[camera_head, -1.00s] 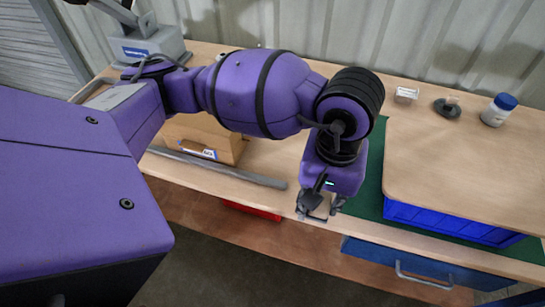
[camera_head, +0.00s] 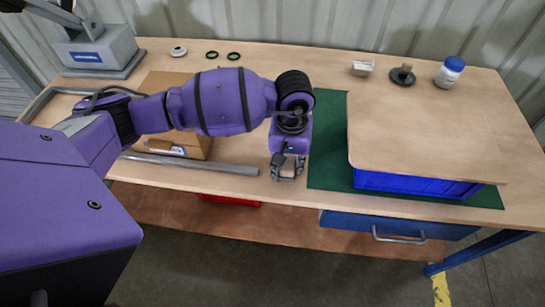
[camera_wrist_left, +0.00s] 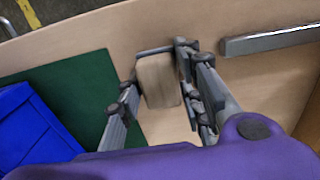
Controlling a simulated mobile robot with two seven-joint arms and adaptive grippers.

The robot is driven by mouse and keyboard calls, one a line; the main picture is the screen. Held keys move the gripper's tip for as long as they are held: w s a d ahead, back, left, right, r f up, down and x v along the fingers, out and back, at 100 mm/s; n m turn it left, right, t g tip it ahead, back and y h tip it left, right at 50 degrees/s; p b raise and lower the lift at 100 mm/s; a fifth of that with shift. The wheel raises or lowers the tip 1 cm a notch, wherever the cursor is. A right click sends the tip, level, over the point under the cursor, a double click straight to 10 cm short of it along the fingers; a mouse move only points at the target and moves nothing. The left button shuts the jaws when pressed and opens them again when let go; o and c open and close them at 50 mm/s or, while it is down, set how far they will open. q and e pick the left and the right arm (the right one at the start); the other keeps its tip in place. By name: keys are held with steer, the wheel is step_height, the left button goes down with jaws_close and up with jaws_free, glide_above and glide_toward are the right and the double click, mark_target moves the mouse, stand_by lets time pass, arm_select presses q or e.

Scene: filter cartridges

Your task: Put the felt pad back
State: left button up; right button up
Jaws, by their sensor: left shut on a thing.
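My left gripper (camera_head: 287,176) is near the table's front edge, just left of the green mat (camera_head: 328,135). In the left wrist view its two fingers (camera_wrist_left: 162,76) are shut on a small tan block with rounded edges, which I take to be the felt pad (camera_wrist_left: 158,82). The pad is between the fingers over bare tabletop, beside the mat (camera_wrist_left: 85,88). I cannot tell whether it touches the table. In the head view the fingers mostly hide it. My right gripper is in neither view.
A blue bin (camera_head: 420,186) under a wooden board (camera_head: 425,135) stands on the mat. A grey bar (camera_head: 195,163) and cardboard box (camera_head: 170,143) are to the left. A dark disc (camera_head: 403,78), clear container (camera_head: 362,68) and blue-capped jar (camera_head: 449,73) stand at the back right.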

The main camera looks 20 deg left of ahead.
mark_target(289, 162)
arm_select(q)
steer(key=shift+f, duration=0.15)
steer(key=o, duration=1.2)
steer(key=shift+w, duration=0.1)
step_height(289, 162, up, 12)
steer(key=shift+r, duration=0.25)
